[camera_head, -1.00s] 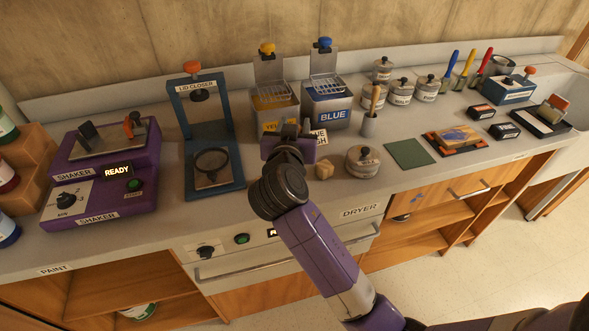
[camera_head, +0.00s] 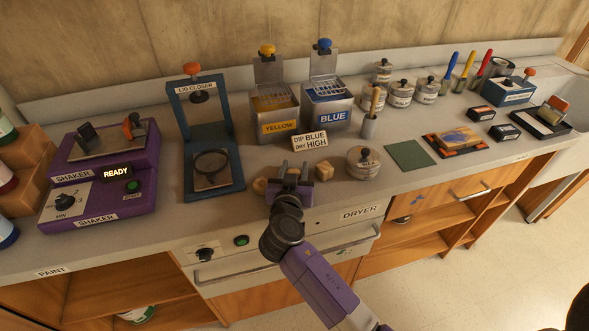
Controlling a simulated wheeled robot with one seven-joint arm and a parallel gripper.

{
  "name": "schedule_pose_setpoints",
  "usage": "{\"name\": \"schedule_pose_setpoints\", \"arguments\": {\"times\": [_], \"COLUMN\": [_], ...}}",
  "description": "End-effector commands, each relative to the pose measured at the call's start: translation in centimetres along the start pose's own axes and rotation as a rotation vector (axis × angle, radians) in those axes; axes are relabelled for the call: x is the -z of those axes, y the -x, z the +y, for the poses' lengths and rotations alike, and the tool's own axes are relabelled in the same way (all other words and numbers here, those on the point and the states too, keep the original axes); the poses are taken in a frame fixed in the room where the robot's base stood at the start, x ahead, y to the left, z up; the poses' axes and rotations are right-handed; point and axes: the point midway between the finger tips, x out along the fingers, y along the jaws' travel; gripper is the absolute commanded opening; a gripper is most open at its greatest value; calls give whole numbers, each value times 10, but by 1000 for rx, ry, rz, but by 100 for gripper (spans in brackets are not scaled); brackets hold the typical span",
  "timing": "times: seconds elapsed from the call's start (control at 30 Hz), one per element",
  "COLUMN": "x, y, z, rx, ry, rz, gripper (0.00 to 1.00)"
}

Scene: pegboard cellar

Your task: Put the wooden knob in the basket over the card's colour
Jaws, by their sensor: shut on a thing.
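The card (camera_head: 310,142) reads "DIP BLUE DRY HIGH" and stands in front of the vats. The blue-labelled vat (camera_head: 333,117) has a wire basket (camera_head: 325,88) at its top, under a blue-knobbed hanger. The yellow-labelled vat (camera_head: 279,127) beside it has its own basket (camera_head: 273,100). My gripper (camera_head: 293,172) is low over the counter in front of the card, shut on a small wooden knob mostly hidden by the jaws. One wooden knob (camera_head: 324,172) sits just right of the gripper. Another tan wooden piece (camera_head: 260,186) shows at its left, partly covered.
A lid closer (camera_head: 213,164) and a purple shaker (camera_head: 98,185) stand left. A round tin (camera_head: 363,163), a brush pot (camera_head: 370,126) and a green mat (camera_head: 409,154) are right. The dryer (camera_head: 290,245) is under the counter edge.

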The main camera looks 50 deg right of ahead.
Motion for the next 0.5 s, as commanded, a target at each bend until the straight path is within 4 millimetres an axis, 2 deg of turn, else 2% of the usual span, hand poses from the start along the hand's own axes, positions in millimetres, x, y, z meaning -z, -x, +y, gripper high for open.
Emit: {"name": "schedule_pose_setpoints", "arguments": {"times": [0.37, 0.4, 0.5], "x": [-4, -4, -3], "y": [-1, -1, -1], "z": [0, 0, 0], "rx": [1, 1, 0], "ry": [0, 0, 0], "rz": [0, 0, 0], "gripper": [0, 40, 60]}}
